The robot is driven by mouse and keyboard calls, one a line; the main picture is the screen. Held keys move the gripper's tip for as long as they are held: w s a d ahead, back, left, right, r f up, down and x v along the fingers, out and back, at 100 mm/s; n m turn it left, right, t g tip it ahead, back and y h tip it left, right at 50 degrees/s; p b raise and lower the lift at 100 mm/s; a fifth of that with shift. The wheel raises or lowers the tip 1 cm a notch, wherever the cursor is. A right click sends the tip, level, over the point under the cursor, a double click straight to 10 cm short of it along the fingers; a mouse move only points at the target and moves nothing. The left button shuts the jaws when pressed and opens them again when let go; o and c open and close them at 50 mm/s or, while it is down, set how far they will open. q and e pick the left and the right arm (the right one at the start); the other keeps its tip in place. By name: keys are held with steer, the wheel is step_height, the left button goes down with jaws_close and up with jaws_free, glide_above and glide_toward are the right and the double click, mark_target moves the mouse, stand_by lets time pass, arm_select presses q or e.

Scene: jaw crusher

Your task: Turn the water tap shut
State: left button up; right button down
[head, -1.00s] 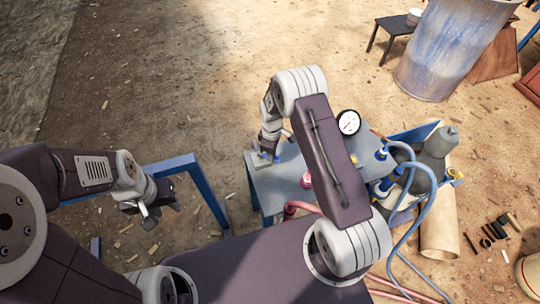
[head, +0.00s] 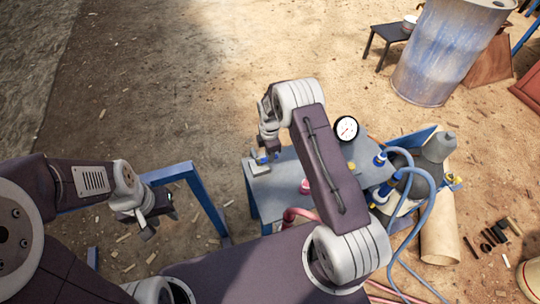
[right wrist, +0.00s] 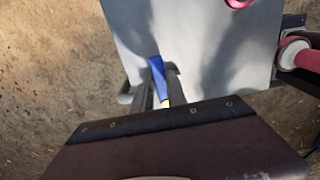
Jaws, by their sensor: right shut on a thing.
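The water tap's blue lever (right wrist: 157,72) lies between the dark fingers of my right gripper (right wrist: 158,88) in the right wrist view, with a yellow part below it. My right gripper is shut on this lever at the left end of the grey panel (head: 280,185). In the head view the right gripper (head: 260,157) shows there with a bit of blue at its tips; my wrist hides most of the tap. My left gripper (head: 157,222) hangs empty at the left, away from the panel; its finger gap is unclear.
A white-faced gauge (head: 346,128) stands at the panel's back. Blue hoses (head: 425,205) and pink hoses (head: 298,213) run from the panel. A blue frame (head: 203,195) stands between my arms. A grey bottle (head: 438,147) and a blue drum (head: 445,55) are at the right.

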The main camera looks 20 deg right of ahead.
steer(key=shift+w, duration=0.1)
stand_by(0.4)
steer(key=c, duration=1.3)
jaws_free()
steer(key=shift+r, duration=0.1)
step_height(320, 180, up, 9)
steer(key=shift+f+p, duration=0.1)
steer(key=shift+p, duration=0.2)
